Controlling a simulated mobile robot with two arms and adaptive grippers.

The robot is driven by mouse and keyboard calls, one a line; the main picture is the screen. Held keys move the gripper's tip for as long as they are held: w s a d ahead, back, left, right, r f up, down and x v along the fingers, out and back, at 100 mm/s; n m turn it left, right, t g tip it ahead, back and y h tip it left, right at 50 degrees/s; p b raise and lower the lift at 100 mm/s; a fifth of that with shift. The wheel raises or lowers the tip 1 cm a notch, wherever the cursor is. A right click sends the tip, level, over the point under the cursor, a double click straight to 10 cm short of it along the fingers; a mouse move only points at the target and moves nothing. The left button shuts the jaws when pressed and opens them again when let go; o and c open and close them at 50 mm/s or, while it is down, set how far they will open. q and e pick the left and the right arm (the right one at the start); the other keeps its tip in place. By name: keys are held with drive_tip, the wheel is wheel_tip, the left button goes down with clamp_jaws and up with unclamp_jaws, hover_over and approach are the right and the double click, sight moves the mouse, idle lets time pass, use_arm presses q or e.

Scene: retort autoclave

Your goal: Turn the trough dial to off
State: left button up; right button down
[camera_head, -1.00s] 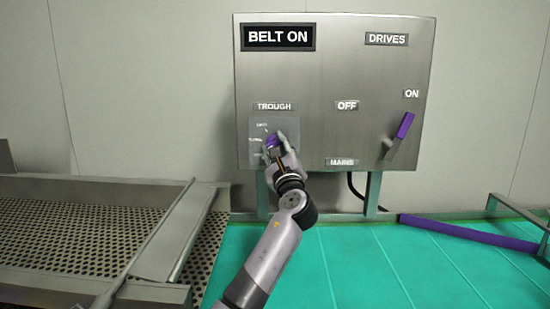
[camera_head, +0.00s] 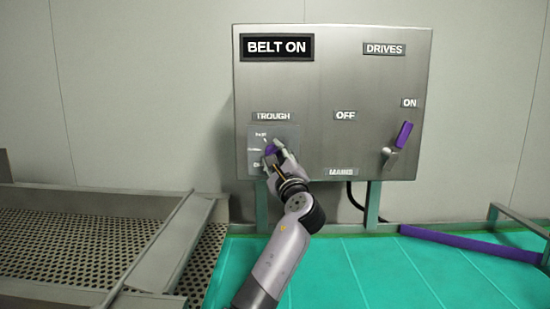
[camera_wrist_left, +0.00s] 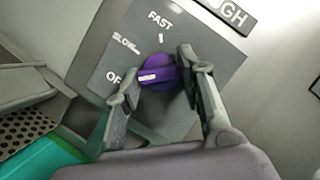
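The trough dial is a purple knob with a white pointer mark, on a grey plate (camera_head: 287,133) under the TROUGH label (camera_head: 271,117). In the left wrist view the dial (camera_wrist_left: 158,75) has FAST, SLOW and OFF (camera_wrist_left: 113,78) labels, the last partly hidden by a finger. Its mark points left, below the SLOW tick and toward the OFF label. My left gripper (camera_head: 272,153) has one finger on each side of the dial and looks closed on it; the wrist view also shows this gripper (camera_wrist_left: 160,80). My right gripper is not in view.
The steel control box (camera_head: 330,60) carries a BELT ON display (camera_head: 277,47). A purple-handled lever (camera_head: 403,135) stands at its right, near the ON label. Below are a teal belt (camera_head: 360,270) and a perforated metal tray (camera_head: 80,235).

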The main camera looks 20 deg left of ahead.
use_arm(q)
drive_tip(key=o, duration=0.4)
drive_tip(key=shift+s, duration=0.1)
drive_tip(key=v, duration=1.2)
drive_tip(key=shift+f, duration=0.1)
